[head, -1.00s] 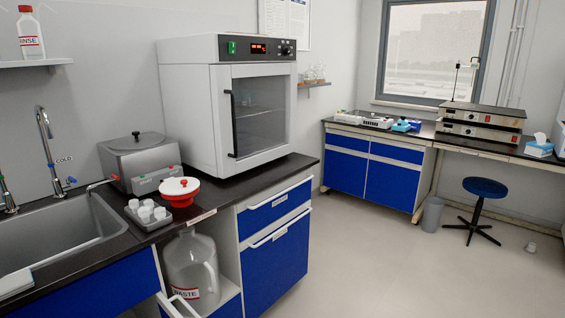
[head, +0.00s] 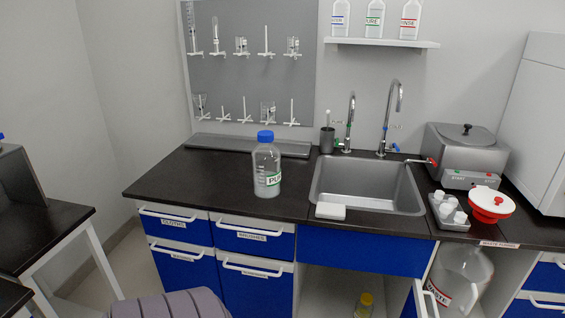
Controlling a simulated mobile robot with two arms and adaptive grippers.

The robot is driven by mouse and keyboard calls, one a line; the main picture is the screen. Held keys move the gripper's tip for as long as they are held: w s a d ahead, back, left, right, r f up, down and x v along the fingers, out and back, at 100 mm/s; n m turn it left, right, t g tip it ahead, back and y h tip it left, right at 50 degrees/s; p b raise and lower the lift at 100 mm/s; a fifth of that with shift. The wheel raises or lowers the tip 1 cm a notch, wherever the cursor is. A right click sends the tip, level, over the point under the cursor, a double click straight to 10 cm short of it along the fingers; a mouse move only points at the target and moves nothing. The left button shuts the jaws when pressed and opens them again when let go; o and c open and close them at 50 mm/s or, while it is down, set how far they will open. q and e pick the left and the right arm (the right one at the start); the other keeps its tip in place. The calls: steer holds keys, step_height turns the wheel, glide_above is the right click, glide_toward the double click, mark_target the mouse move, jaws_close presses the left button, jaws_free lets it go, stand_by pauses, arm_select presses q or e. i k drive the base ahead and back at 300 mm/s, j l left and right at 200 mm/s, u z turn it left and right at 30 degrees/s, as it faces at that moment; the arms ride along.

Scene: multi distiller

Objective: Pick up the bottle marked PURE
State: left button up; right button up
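A clear bottle (head: 267,166) with a blue cap and a green-edged label reading PURE stands upright on the dark counter (head: 215,190), left of the sink. Its label is turned toward the right. A smaller white bottle (head: 375,20) with a green-banded label stands on the wall shelf; its word looks like PURE but is small. Its top is cut off by the frame. Neither of my grippers shows in the head view.
The sink (head: 367,185) with two taps lies right of the bottle, a white block (head: 330,211) at its front edge. A grey tray (head: 250,145) lies behind the bottle. The counter left of the bottle is clear. A cupboard door (head: 420,300) stands open below.

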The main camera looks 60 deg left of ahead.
mark_target(266, 158)
steer(key=u, duration=2.05)
